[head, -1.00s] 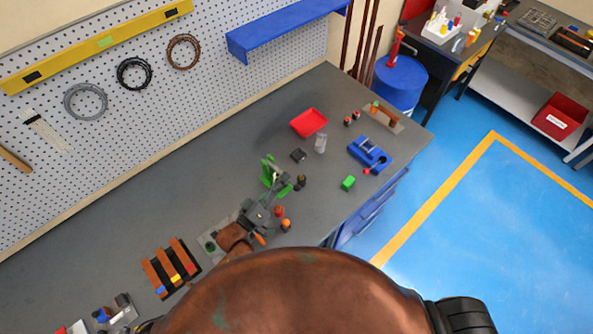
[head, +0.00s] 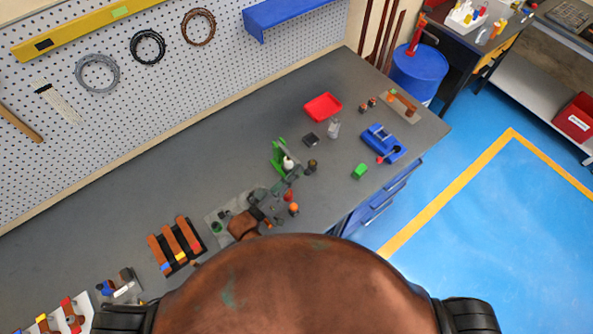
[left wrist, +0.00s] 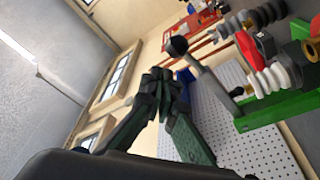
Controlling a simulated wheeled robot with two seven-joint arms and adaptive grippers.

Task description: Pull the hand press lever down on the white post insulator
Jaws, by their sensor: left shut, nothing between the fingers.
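The green hand press (head: 279,155) stands on the grey bench, with a white post insulator (head: 288,163) at it. In the left wrist view, the green press frame (left wrist: 285,107) is at the right, with ribbed white insulators (left wrist: 279,74) beside it. The press lever (left wrist: 207,82) is a grey bar ending in a black ball knob (left wrist: 177,46). My left gripper (head: 289,181) is beside the press on its near side. Its dark fingers (left wrist: 160,82) are shut and empty, close to the knob in the picture; contact cannot be told. My right gripper is out of view.
A striped rack (head: 176,247) is at the left. Small dark and orange-topped pieces (head: 292,208) stand close to my left gripper. The back-left bench is clear.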

